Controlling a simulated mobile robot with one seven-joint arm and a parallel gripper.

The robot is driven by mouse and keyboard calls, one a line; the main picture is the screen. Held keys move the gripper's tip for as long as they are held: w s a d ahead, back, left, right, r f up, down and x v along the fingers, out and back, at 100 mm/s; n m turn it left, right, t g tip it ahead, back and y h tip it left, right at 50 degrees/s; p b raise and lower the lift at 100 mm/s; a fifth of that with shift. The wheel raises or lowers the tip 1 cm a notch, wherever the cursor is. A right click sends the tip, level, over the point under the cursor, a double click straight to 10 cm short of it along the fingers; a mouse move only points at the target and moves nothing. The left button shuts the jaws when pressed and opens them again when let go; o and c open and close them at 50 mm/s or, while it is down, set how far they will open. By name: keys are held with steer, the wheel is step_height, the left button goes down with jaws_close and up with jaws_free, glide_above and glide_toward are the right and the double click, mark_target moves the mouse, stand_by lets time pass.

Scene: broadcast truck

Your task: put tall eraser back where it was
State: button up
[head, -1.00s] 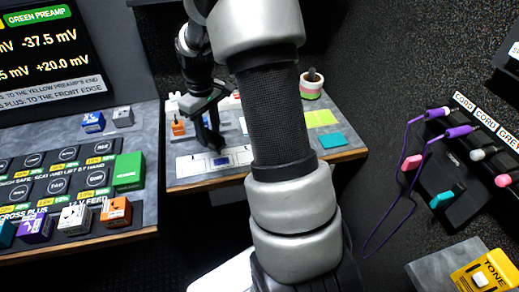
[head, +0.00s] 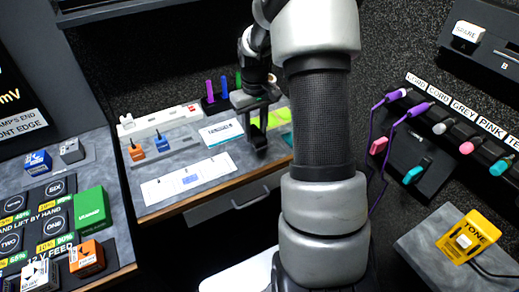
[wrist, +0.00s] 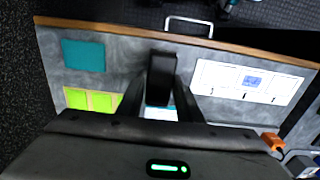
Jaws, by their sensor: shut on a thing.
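My gripper (wrist: 158,95) is shut on a dark upright block, which looks like the tall eraser (wrist: 161,78). The wrist view looks down on it between the fingers, above the grey desk. In the head view my gripper (head: 257,118) is over the back desk, right of the white card with a blue patch (head: 190,179). The dark block shows below the fingers. I cannot tell whether its lower end touches the desk. The same card (wrist: 252,82) lies to the right of the block in the wrist view.
Yellow-green notes (wrist: 92,100) and a teal note (wrist: 83,55) lie left of the block in the wrist view. A white printed sheet (head: 221,132), a white strip (head: 160,121) and purple and blue upright sticks (head: 210,90) stand or lie behind. A drawer handle (wrist: 189,25) juts from the desk's front.

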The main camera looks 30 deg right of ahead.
steer(key=shift+f+b, duration=0.45)
steer(key=shift+f, duration=2.8)
steer(key=shift+f, duration=0.1)
steer(key=o, duration=0.9)
steer(key=shift+o, duration=0.2)
